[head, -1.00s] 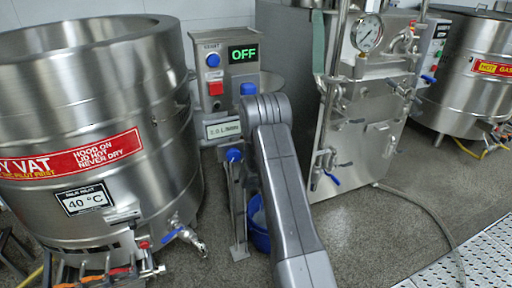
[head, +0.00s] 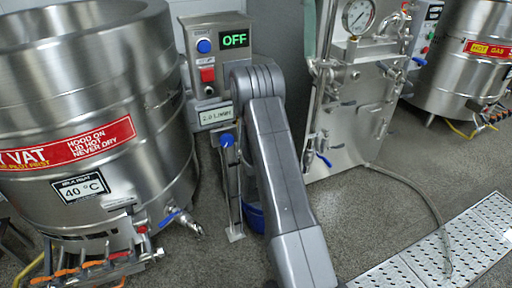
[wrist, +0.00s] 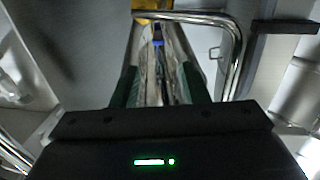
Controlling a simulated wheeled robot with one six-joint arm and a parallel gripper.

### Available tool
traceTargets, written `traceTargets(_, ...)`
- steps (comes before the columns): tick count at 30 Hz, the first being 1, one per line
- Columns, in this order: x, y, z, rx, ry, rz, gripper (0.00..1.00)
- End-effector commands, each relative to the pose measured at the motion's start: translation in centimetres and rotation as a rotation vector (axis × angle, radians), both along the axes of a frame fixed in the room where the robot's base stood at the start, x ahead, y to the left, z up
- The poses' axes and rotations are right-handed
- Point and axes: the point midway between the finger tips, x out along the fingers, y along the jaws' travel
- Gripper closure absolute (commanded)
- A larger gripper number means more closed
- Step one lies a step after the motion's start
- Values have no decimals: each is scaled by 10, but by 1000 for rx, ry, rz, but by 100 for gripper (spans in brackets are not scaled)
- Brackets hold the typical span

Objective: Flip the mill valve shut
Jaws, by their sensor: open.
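Several valves with blue handles show in the head view; I cannot tell for certain which is the mill valve. A blue knob (head: 227,140) tops the slim post below the control box (head: 212,60), whose display reads OFF. The steel machine with the gauge has a blue lever (head: 323,159) low on its front and another blue handle (head: 419,60) at its right. My gripper (wrist: 160,85) is open, with green-sided fingers, in the wrist view. A small blue part (wrist: 157,40) lies beyond the gap between them. In the head view my arm hides my gripper.
A steel vat (head: 85,95) with a blue-handled tap (head: 169,217) stands at left. A blue bucket (head: 254,216) is partly behind my arm. A hose (head: 425,195) crosses the floor to a perforated metal strip (head: 470,235). A bent steel pipe (wrist: 238,50) runs close to my gripper.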

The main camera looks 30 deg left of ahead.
Motion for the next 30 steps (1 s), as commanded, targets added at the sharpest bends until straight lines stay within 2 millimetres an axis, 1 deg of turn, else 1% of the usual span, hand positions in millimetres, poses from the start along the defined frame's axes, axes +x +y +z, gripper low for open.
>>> traceTargets(5, 0, 0, 0, 0, 0, 0, 59)
traceTargets(8, 1, 0, 0, 6, 5, 1, 77)
traceTargets(9, 2, -1, 0, 18, 14, 2, 85)
traceTargets(11, 5, -2, 0, 50, 40, 9, 97)
traceTargets(12, 8, -3, 0, 82, 67, 14, 100)
traceTargets(17, 26, -11, 1, 282, 240, 58, 100)
traceTargets(24, 52, -26, 2, 602, 565, 132, 100)
traceTargets(30, 70, -42, 1, 837, 852, 176, 100)
